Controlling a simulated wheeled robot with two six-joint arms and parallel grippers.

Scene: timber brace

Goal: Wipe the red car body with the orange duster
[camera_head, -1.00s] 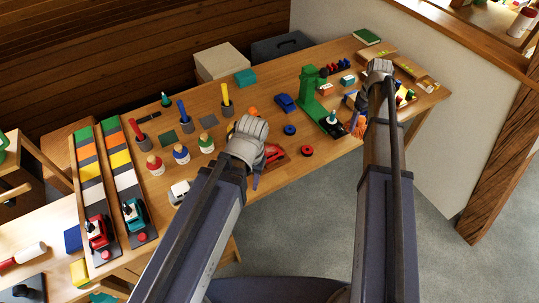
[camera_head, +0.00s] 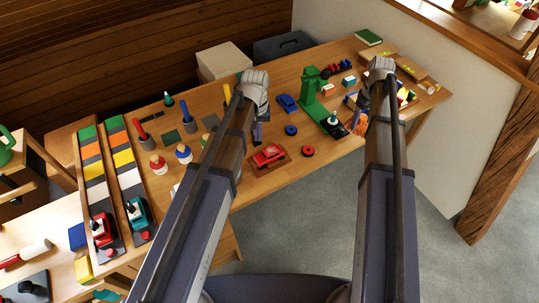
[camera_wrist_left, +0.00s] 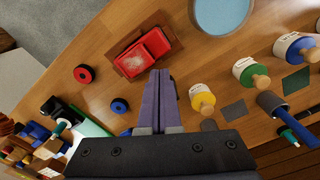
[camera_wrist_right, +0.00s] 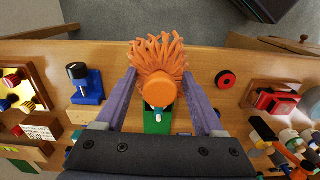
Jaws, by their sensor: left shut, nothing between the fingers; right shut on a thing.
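The red car body (camera_head: 268,155) sits on a brown base near the front edge of the bench. In the left wrist view the car body (camera_wrist_left: 142,52) has a pale, dusty-looking patch. My left gripper (camera_head: 257,138) is shut and empty, just behind the car; in its wrist view the closed fingers (camera_wrist_left: 161,72) point toward the car, apparently apart from it. My right gripper (camera_wrist_right: 160,80) is shut on the orange duster (camera_wrist_right: 158,52), whose strands fan out beyond the fingers. The duster (camera_head: 360,127) is right of the car, near the green stand.
A green press-like stand (camera_head: 312,90) stands between the duster and the back of the bench. A red ring (camera_head: 308,151) and a blue ring (camera_head: 291,130) lie right of the car. Several paint pots stand left of it, partly hidden by my left arm. A blue toy car (camera_head: 287,103) is behind.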

